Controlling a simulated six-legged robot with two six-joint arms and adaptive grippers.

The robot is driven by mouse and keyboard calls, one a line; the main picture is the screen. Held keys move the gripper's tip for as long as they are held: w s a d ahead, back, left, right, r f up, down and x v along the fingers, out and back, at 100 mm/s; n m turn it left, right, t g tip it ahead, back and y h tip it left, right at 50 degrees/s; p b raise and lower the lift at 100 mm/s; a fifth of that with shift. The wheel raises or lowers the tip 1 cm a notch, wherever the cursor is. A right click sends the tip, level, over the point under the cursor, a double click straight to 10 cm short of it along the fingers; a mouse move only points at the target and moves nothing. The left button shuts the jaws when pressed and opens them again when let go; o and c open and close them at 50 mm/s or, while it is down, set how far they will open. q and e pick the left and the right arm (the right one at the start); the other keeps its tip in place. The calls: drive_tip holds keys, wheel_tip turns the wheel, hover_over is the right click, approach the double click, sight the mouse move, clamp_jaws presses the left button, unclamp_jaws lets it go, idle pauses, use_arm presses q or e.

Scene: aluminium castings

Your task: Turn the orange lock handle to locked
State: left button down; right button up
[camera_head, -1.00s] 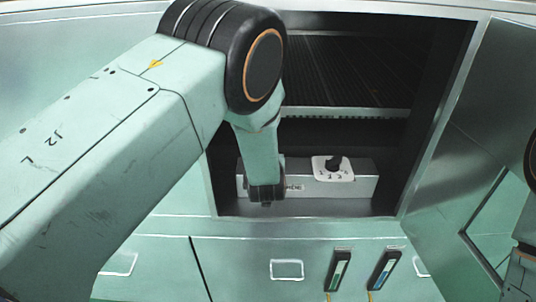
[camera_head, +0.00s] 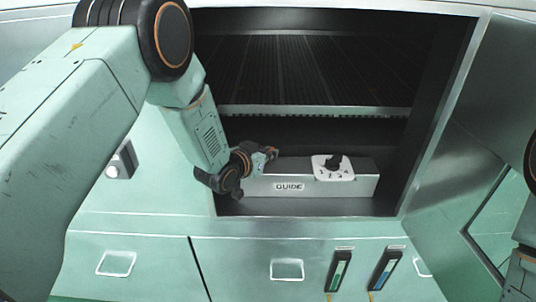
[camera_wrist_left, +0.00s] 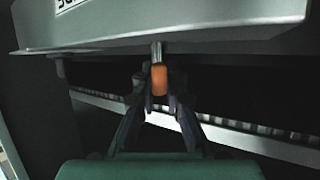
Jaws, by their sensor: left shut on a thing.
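The orange lock handle (camera_wrist_left: 158,79) shows in the left wrist view, on a short metal stem at the edge of a grey metal body (camera_wrist_left: 200,28). My left gripper (camera_wrist_left: 158,92) is shut on it, one dark finger on either side. In the head view my left gripper (camera_head: 268,159) is at the left end of the grey box marked GUIDE (camera_head: 307,190), inside the open cabinet bay. The handle is mostly hidden there, so its turn angle cannot be told. My right gripper's fingers are not visible; only parts of my right arm show at the right edge.
A white dial plate with a black knob (camera_head: 333,168) sits on the box, right of the gripper. A dark ribbed shelf (camera_head: 310,70) is above. The bay's left wall is close to my left arm. An open door (camera_head: 455,170) stands at the right.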

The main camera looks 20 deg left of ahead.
use_arm(q)
drive_tip(key=shift+w+r+m+h, duration=0.15)
drive_tip(key=shift+r+m+h, duration=0.05)
drive_tip(key=shift+m+h, duration=0.55)
drive_tip(key=c, duration=1.4)
unclamp_jaws()
drive_tip(key=shift+f, duration=0.1)
drive_tip(key=v, duration=0.7)
drive_tip(key=shift+s+r, duration=0.2)
drive_tip(key=shift+s, duration=0.1)
drive_tip(key=shift+a, duration=0.15)
